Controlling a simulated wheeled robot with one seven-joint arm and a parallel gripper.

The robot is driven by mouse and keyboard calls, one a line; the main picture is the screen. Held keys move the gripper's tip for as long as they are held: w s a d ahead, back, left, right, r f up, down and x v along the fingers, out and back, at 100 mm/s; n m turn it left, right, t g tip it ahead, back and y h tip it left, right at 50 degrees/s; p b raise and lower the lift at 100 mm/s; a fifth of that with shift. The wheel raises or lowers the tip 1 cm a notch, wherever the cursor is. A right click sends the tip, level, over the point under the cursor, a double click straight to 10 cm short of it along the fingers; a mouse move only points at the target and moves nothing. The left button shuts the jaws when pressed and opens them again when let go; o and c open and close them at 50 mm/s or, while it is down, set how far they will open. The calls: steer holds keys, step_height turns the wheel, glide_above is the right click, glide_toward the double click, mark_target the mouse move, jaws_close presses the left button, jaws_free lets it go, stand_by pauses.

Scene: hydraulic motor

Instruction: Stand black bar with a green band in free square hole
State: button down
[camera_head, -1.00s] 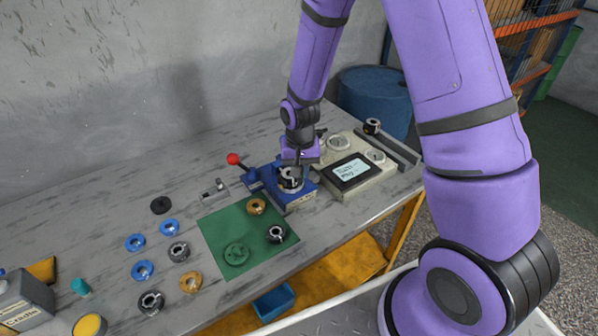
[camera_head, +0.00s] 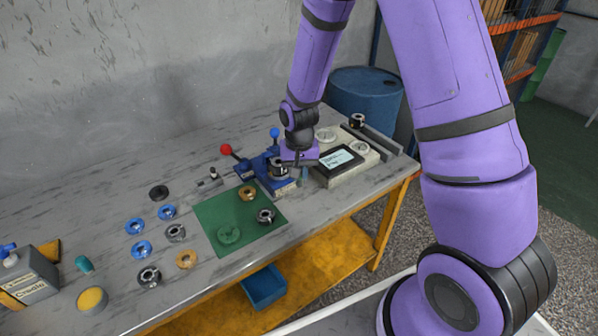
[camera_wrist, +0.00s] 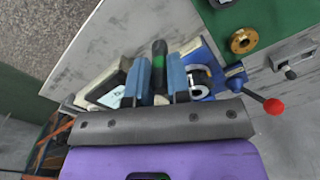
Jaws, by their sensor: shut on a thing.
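The black bar with a green band (camera_wrist: 159,62) is between the two blue fingers of my gripper (camera_wrist: 156,76), seen in the wrist view. My gripper (camera_head: 301,170) is shut on the bar. It is just right of the blue vise (camera_head: 282,186) in the head view, near the grey panel with a screen (camera_head: 338,161). The vise holds a black and silver ring part (camera_head: 278,170). The bar's lower end is hard to make out in the head view. I cannot make out a free square hole in either view.
A red-knobbed lever (camera_head: 226,149) and a blue-knobbed lever (camera_head: 274,132) stand by the vise. A small grey fixture (camera_head: 208,181) is to its left. A green mat (camera_head: 220,215) carries several parts. Loose rings lie further left. A blue drum (camera_head: 366,95) stands behind.

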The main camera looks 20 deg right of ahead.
steer(key=shift+r, duration=0.15)
steer(key=shift+r, duration=1.55)
